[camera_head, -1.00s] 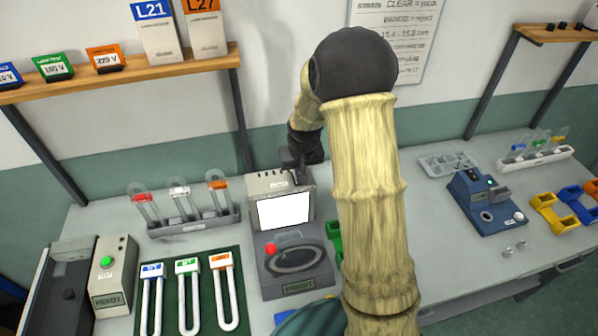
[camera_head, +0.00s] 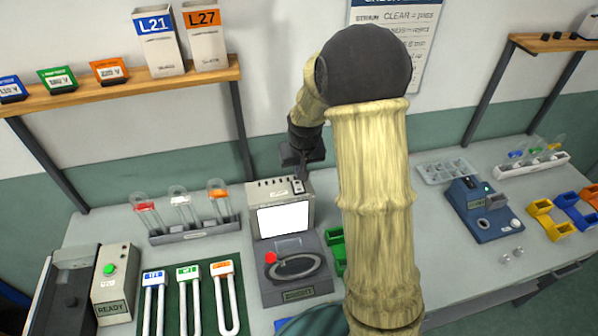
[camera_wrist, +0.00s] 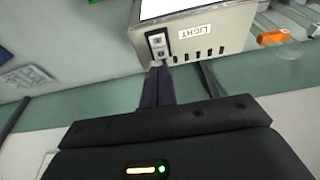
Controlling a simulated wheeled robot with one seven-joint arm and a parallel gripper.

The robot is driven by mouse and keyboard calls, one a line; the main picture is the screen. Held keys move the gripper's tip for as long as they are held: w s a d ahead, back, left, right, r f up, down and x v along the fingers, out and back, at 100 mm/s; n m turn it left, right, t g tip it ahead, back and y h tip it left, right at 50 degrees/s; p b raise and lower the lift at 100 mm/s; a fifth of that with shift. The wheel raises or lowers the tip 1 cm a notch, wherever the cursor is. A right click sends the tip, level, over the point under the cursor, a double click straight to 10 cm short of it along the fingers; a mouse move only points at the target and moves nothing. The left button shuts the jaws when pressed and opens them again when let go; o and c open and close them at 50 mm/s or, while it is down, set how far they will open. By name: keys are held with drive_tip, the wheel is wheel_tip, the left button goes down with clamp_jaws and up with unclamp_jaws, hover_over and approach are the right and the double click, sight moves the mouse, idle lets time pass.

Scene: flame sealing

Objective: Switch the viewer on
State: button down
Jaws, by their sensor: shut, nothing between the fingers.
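The viewer (camera_head: 265,190) is a beige box with a bright white screen (camera_head: 283,219) on its front. My gripper (camera_head: 303,171) is at the back right of the viewer, close to the switch. In the wrist view my gripper's fingers (camera_wrist: 160,70) are shut and empty, with their tips at the switch's near edge. I cannot tell whether they touch it.
A grey unit with a red knob (camera_head: 270,258) stands directly in front of the viewer. A rack of tubes (camera_head: 195,232) is to its left, and a green holder (camera_head: 336,250) to its right. A blue device (camera_head: 483,208) stands farther right.

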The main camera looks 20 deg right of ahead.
drive_tip(key=s+b+v, duration=0.2)
drive_tip(key=v, duration=0.6)
drive_tip(key=shift+b, duration=0.4)
drive_tip(key=shift+f, duration=0.1)
drive_tip(key=s+f+b, duration=0.2)
drive_tip(key=s+f, duration=0.3)
drive_tip(key=s, duration=0.3)
drive_tip(key=s+a+f+b, duration=0.1)
drive_tip(key=s+f+b, duration=0.1)
drive_tip(key=s+f, duration=0.3)
drive_tip(key=s, duration=0.3)
drive_tip(key=shift+s, duration=0.4)
